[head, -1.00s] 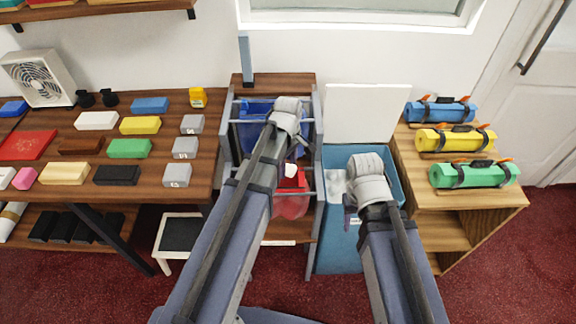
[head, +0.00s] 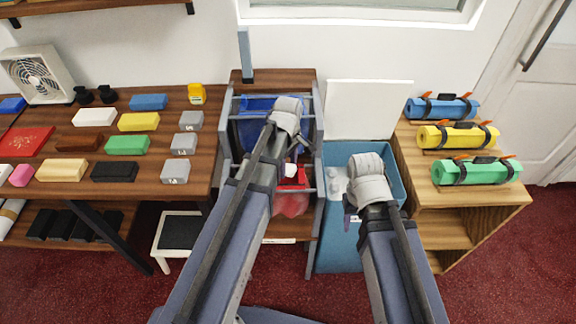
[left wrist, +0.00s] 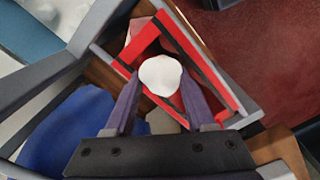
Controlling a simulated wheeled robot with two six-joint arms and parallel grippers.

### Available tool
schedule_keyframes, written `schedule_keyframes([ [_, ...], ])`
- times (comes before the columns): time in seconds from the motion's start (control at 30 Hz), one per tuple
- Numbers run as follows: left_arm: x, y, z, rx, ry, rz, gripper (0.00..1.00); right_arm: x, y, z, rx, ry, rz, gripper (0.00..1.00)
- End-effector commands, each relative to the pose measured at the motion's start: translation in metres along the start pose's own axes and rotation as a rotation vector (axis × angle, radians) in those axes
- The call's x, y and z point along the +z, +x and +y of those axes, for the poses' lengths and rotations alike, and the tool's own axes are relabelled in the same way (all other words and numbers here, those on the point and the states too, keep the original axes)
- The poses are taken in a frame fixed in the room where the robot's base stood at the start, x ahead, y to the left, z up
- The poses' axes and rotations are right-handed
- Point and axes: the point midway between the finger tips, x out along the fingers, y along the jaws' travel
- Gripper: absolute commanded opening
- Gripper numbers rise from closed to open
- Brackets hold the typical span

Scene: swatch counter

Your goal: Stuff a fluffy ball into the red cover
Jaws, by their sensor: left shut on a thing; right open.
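The red cover (head: 291,203) hangs in the grey rack, its mouth held open by a red frame (left wrist: 205,72). My left gripper (head: 292,165) is shut on a white fluffy ball (left wrist: 160,74). In the left wrist view the ball sits between the purple fingers, over the open mouth of the red cover. How deep it is cannot be told. My right gripper (head: 351,208) is open and empty at the blue bin; its fingers are mostly hidden by its own wrist.
A blue cover (head: 252,125) hangs behind the red one in the rack (head: 318,190). The blue bin (head: 335,245) with white balls (head: 337,181) stands right of it. A table with coloured blocks (head: 127,145) is at left, a wooden shelf with rolled mats (head: 476,171) at right.

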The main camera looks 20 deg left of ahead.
Motion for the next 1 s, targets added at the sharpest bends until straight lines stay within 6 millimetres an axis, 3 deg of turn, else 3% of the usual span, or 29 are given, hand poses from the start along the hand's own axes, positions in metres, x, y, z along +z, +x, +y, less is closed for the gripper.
schedule_keyframes([
  [0.17,0.0000,0.0000,0.0000,0.000,0.000,0.000,0.37,0.0000,0.0000,0.0000,0.000,0.000,0.000,0.50],
  [0.2,0.0000,0.0000,0.0000,0.000,0.000,0.000,0.59,0.0000,0.0000,0.0000,0.000,0.000,0.000,0.50],
  [0.47,0.0000,0.0000,0.0000,0.000,0.000,0.000,0.89,0.0000,0.0000,0.0000,0.000,0.000,0.000,0.50],
  [0.67,0.0000,0.0000,0.0000,0.000,0.000,0.000,0.91,0.0000,0.0000,0.0000,0.000,0.000,0.000,0.50],
  [0.77,0.0000,0.0000,0.0000,0.000,0.000,0.000,1.00,0.0000,0.0000,0.0000,0.000,0.000,0.000,0.50],
  [1.0,0.0000,0.0000,0.0000,0.000,0.000,0.000,1.00,0.0000,0.0000,0.0000,0.000,0.000,0.000,0.50],
])
